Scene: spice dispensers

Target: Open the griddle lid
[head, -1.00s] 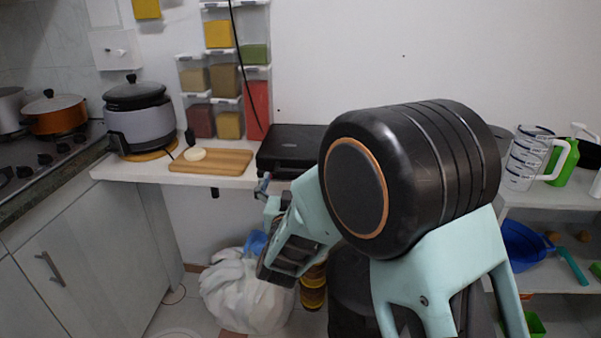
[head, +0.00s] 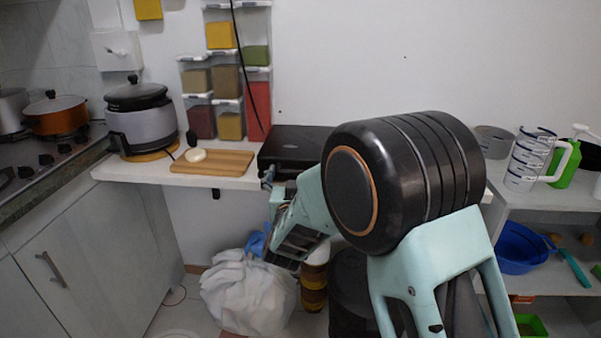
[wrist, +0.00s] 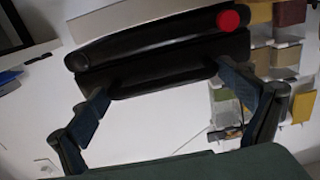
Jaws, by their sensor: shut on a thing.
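The black griddle (head: 288,147) lies on the white counter against the wall, and its right part is hidden behind my arm. Its lid looks down in the head view. In the wrist view the dark griddle (wrist: 150,42) fills the upper middle, with a round red spot at its right end. Its black handle (wrist: 160,81) spans between my two fingers. My gripper (wrist: 165,88) is shut on this handle, one finger at each end. In the head view my gripper (head: 270,180) is at the griddle's front edge, and the contact is too small to see clearly.
A wooden board (head: 232,162) with a pale round item lies left of the griddle, beside a grey cooker (head: 142,122). Spice dispensers (head: 226,85) hang on the wall above. A white bag (head: 248,295) sits on the floor below. Shelves (head: 550,198) stand right.

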